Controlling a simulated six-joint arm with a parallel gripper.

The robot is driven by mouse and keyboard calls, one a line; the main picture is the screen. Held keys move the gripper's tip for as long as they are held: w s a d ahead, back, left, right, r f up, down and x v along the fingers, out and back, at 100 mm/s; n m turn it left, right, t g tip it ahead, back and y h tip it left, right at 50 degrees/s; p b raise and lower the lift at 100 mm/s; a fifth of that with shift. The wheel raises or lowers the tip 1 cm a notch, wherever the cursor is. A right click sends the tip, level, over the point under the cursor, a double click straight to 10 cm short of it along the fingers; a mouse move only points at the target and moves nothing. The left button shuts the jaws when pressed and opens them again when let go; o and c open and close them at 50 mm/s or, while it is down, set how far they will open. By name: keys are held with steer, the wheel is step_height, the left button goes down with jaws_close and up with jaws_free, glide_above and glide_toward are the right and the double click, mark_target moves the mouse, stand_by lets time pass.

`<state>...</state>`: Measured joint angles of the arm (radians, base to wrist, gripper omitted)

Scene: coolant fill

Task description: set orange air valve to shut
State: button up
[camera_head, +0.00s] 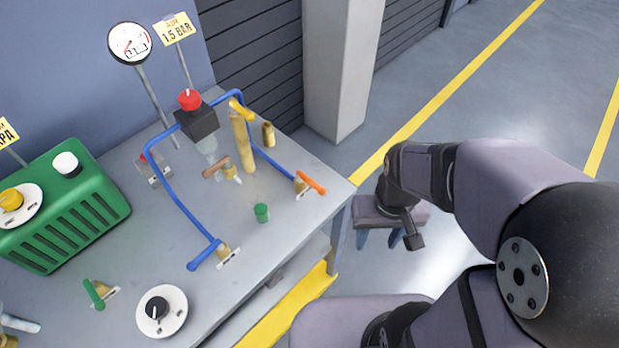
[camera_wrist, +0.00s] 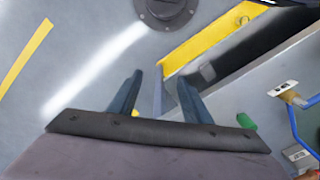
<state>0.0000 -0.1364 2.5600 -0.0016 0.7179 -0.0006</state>
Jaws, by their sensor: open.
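The orange air valve (camera_head: 311,182) stands near the right end of the grey workbench. Its orange lever sits on a brass body with a small white label, at the end of a blue pipe. The lever points right and down in the picture, roughly in line with that pipe. My gripper (camera_head: 380,242) is beyond the bench's right edge, apart from the valve and over the floor. Its two blue-grey fingers (camera_wrist: 160,78) are spread and empty in the wrist view. I cannot make out the orange lever in the wrist view.
A blue-handled valve (camera_head: 205,254), a tan lever (camera_head: 216,168) and a yellow handle (camera_head: 240,108) share the bench (camera_head: 285,245). A brass post (camera_head: 243,145) rises behind. Space between gripper and bench edge looks clear.

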steer(key=shift+c, duration=1.3)
steer(key=shift+a+r+p, duration=0.25)
steer(key=shift+a+p, duration=0.05)
steer(key=shift+a, duration=0.05)
steer(key=shift+c, duration=0.3)
step_height(320, 180, up, 3)
steer(key=n+t+h+p, duration=0.2)
steer(key=n+p, duration=0.4)
steer(key=n, duration=0.3)
glide_above(315, 184)
steer(key=s+a, duration=0.1)
steer(key=shift+s+a+p+x, duration=0.15)
steer(key=shift+p+x, duration=0.15)
steer(key=shift+x, duration=1.35)
steer(key=shift+s+a+p+x, duration=0.1)
steer(key=shift+p+x, duration=0.15)
steer(key=shift+x, duration=1.35)
steer(key=shift+f, duration=0.1)
steer(key=shift+c, duration=0.6)
